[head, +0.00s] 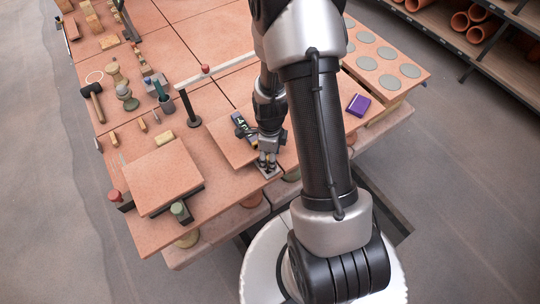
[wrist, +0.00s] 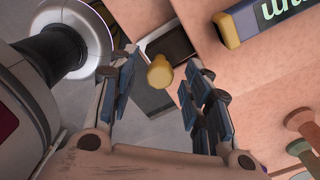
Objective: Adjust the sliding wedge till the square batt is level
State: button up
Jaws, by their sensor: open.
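My gripper (head: 267,163) points down at the front edge of the table. In the wrist view its fingers are apart, with a yellow knob (wrist: 159,73) showing between them and no clear contact. The knob is on a dark sliding wedge (wrist: 171,46) with a pale rim. A terracotta square batt (head: 228,136) lies beside the gripper, partly hidden by my arm. A dark spirit level (head: 244,126) rests on it; its yellow end (wrist: 228,31) shows in the wrist view. I cannot read its bubble or tell the batt's tilt.
Another square batt (head: 163,176) stands at left, with red-knobbed (head: 115,196) and green-knobbed (head: 181,209) blocks at its sides. My arm covers the middle right.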

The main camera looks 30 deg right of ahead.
grip_shut()
dwell(0.5)
